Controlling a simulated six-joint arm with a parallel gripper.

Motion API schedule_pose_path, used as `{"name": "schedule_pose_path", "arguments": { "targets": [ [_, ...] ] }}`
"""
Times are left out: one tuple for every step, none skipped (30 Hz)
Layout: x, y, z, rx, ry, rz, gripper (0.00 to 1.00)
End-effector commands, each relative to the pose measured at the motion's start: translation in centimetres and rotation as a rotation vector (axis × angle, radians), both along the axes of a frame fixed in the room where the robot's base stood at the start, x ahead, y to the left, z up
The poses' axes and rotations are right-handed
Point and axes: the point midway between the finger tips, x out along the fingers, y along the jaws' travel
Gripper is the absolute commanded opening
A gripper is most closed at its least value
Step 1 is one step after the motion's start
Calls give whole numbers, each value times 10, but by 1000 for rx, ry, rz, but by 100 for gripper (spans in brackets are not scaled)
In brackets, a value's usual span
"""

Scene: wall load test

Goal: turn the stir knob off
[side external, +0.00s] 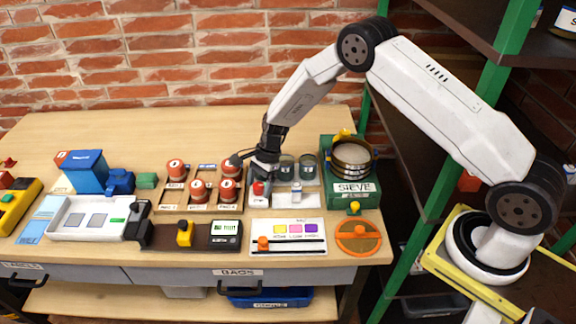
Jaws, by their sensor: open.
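A small stirrer unit (258,203) stands near the middle of the bench, with a front label too small to read surely. A red knob (258,187) shows on it; its turn position is too small to tell. My gripper (262,170) points down just above and behind this knob. It is open, and I see nothing held in it. I cannot tell whether its fingers touch the unit. The gripper hides part of the unit's back.
To the left, a wooden rack (174,196) holds several red-capped jars. Dark glass jars (306,165) stand close on the right, beside the green sieve stand (358,200). A white panel with coloured squares (287,237) lies in front. The back left bench (110,130) is clear.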

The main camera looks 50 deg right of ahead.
Motion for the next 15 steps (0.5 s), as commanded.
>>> {"name": "schedule_pose_path", "arguments": {
  "targets": [
    [0, 0, 0, 0, 0, 0, 81],
    [0, 0, 0, 0, 0, 0, 81],
    [0, 0, 0, 0, 0, 0, 81],
    [0, 0, 0, 0, 0, 0, 72],
    [0, 0, 0, 0, 0, 0, 62],
    [0, 0, 0, 0, 0, 0, 50],
    [0, 0, 0, 0, 0, 0, 40],
    [0, 0, 0, 0, 0, 0, 31],
    [0, 0, 0, 0, 0, 0, 18],
    [0, 0, 0, 0, 0, 0, 8],
    [0, 0, 0, 0, 0, 0, 0],
    [0, 0, 0, 0, 0, 0, 0],
    [0, 0, 0, 0, 0, 0, 0],
    [0, 0, 0, 0, 0, 0, 0],
    [0, 0, 0, 0, 0, 1, 0]
  ]
}}
